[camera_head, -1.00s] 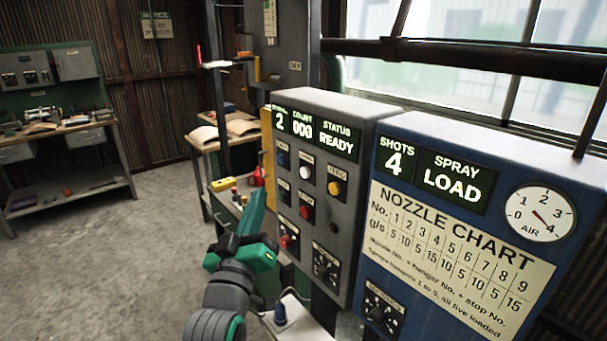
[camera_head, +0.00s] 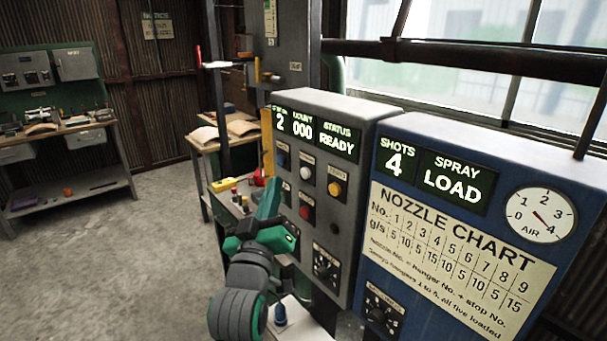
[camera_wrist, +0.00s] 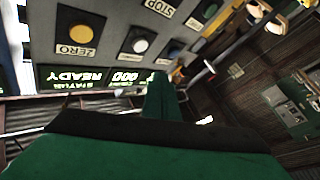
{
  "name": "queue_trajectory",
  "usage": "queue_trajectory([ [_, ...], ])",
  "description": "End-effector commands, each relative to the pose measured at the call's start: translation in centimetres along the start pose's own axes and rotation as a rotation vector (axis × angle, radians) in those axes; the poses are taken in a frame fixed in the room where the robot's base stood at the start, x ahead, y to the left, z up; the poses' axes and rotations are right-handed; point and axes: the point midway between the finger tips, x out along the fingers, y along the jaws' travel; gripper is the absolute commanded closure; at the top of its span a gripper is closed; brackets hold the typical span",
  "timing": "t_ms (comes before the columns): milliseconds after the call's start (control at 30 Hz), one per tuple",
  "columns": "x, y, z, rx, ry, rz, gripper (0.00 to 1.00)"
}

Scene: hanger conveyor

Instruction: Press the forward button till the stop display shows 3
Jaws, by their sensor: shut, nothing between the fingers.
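The grey control panel (camera_head: 365,125) carries a stop display (camera_head: 280,121) that shows 2, beside a count of 000 and the status READY. Below are a blue button (camera_head: 283,159), a white button (camera_head: 305,173), a yellow button (camera_head: 334,188) and a red button (camera_head: 305,212). I cannot read which label says forward. My gripper (camera_head: 271,188) is shut and empty, its fingers pointing up in front of the panel's left side, where it hides some lower controls. The wrist view shows the shut fingers (camera_wrist: 160,98), the white button (camera_wrist: 141,45) and the yellow button (camera_wrist: 83,33), apart from the fingers.
A blue spray panel (camera_head: 400,150) stands to the right, with SHOTS 4, SPRAY LOAD, an air gauge (camera_head: 540,215) and a nozzle chart (camera_head: 455,255). A bench with small coloured items (camera_head: 223,184) is behind my gripper. Open floor (camera_head: 110,250) lies to the left.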

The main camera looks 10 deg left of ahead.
Motion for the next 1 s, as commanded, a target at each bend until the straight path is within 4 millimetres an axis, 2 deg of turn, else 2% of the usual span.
queue_trajectory([
  [200,1.9,1.4,1.3,-0.001,-0.001,0.002,1.00],
  [400,2.8,2.0,2.0,-0.001,0.000,0.001,1.00],
  [1000,3.0,2.2,2.2,-0.001,0.000,0.000,1.00],
])
